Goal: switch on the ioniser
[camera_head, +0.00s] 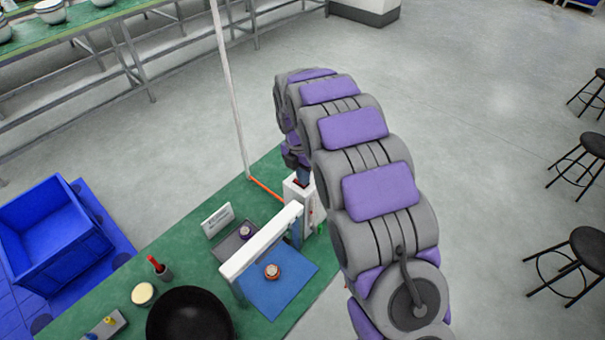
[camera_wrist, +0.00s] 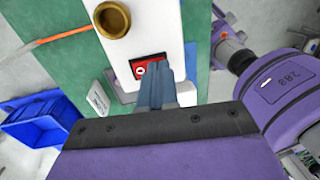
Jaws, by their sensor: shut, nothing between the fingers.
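The ioniser is a white bar (camera_head: 262,241) over a blue mat (camera_head: 280,295), joined to an upright white box (camera_head: 304,208). In the wrist view the white box (camera_wrist: 175,30) carries a red rocker switch (camera_wrist: 139,69) in a dark frame, with a white mark on it. My gripper (camera_wrist: 156,72) is shut and empty. Its fingertips are at the switch and cover its right part. I cannot tell whether they touch it. In the head view my gripper is at the top of the box, partly hidden by my arm.
A brass ring (camera_wrist: 112,19) sits on the box near the switch. On the green bench are a small sign (camera_head: 217,220), a black bowl (camera_head: 190,318), a red-handled tool (camera_head: 157,265) and a round puck (camera_head: 272,271). A blue crate (camera_head: 55,235) stands left. Stools (camera_head: 585,250) stand right.

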